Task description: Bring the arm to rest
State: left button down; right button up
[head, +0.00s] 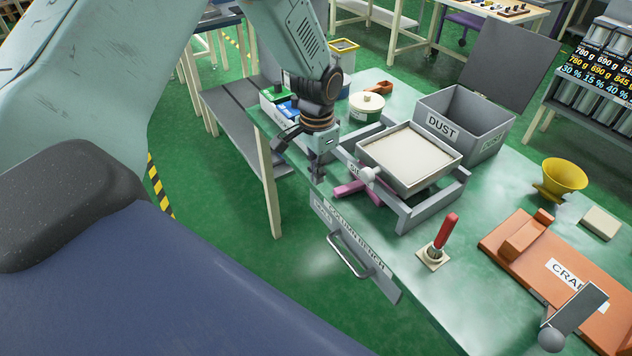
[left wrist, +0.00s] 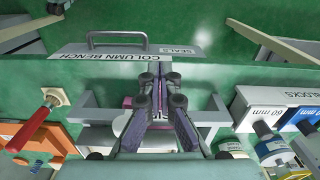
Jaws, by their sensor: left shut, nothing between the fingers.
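My left gripper (head: 317,172) hangs at the near edge of the green bench (head: 400,95), just left of the grey sieve frame. In the left wrist view my left gripper (left wrist: 155,115) shows its two dark fingers close together with nothing between them. The sieve frame (head: 405,215) holds a tray (head: 432,178) of pale material. A pink cross-shaped piece (head: 350,188) lies under the frame's near side, partly hidden. My right gripper is not seen in either view.
A grey DUST bin (head: 437,127) with an open lid stands behind the tray. A red-handled brush (head: 445,232), a yellow funnel (head: 563,176) and an orange cradle (head: 525,262) stand to the right. A drawer handle (head: 350,258) sticks out in front.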

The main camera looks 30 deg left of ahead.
pick_arm(q)
jog(key=shift+w+r, duration=0.1)
jog(key=shift+w, duration=0.1)
jog(key=s+d+f+n+t+b, duration=0.35)
jog(key=s+d+f, duration=0.35)
jog(key=f, duration=0.3)
jog(key=s+f+g+b, duration=0.1)
jog(key=s+f, duration=0.3)
jog(key=s, duration=0.4)
jog(key=s+d+f+g+b, duration=0.1)
jog(key=s+f, duration=0.3)
jog(key=s, duration=0.4)
jog(key=s+d+f+g+b, duration=0.1)
jog(key=s+f+b, duration=0.2)
jog(key=s, duration=0.6)
jog(key=shift+f+n, duration=0.35)
jog(key=shift+f, duration=0.2)
jog(key=shift+g, duration=0.25)
